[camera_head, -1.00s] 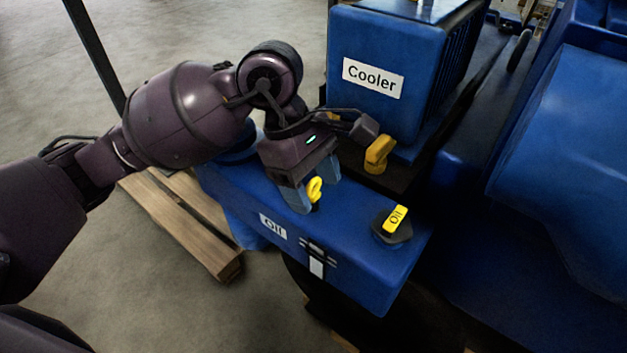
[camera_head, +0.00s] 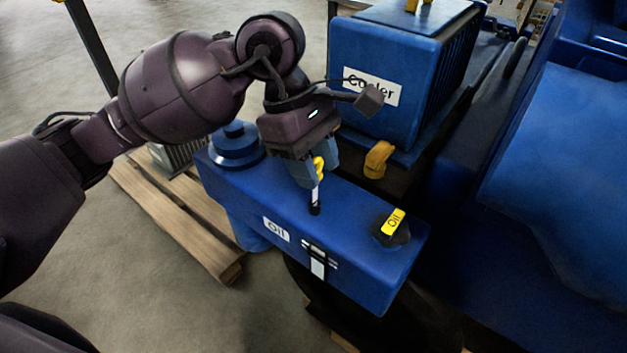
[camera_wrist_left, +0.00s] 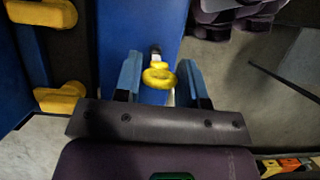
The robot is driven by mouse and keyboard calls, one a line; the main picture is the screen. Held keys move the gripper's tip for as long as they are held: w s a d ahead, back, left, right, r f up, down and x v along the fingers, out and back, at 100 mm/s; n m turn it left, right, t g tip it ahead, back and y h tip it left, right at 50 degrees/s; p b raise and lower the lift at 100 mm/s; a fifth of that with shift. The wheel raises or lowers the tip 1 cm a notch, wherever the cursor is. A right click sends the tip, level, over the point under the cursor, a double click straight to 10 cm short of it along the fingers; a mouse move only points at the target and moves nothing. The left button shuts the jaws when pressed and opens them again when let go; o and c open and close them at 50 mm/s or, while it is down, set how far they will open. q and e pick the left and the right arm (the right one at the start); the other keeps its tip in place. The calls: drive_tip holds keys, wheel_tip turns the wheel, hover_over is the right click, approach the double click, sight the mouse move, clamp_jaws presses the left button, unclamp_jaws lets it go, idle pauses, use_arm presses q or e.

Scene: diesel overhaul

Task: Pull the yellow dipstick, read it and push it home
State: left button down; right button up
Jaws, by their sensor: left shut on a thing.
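The yellow dipstick (camera_head: 319,166) has a ring handle, a pale shaft and a black lower part at the top of the blue oil box (camera_head: 345,233). My left gripper (camera_head: 317,178) is shut on the dipstick handle above the box. A length of pale shaft shows below the fingers, down to the black part. In the left wrist view the yellow ring (camera_wrist_left: 158,76) lies between the two blue fingers. Whether the lower end of the shaft is inside the box cannot be seen. My right gripper is not in view.
A blue cooler (camera_head: 385,115) and a yellow fitting (camera_head: 378,158) stand just behind. A wooden pallet (camera_head: 180,230) lies on the floor at left.

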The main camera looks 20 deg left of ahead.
sight(315, 158)
use_arm(q)
wheel_tip(315, 158, up, 6)
drive_tip(key=shift+f+p, duration=0.15)
drive_tip(key=shift+p, duration=0.35)
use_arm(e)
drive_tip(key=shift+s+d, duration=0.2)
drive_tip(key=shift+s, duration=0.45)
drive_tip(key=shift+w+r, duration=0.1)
use_arm(q)
drive_tip(key=c, duration=0.7)
unclamp_jaws()
drive_tip(key=shift+f, duration=0.1)
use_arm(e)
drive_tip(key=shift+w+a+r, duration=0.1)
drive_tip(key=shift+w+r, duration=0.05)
use_arm(q)
drive_tip(key=v, duration=1.1)
drive_tip(key=shift+s+f, duration=0.1)
drive_tip(key=shift+s, duration=0.05)
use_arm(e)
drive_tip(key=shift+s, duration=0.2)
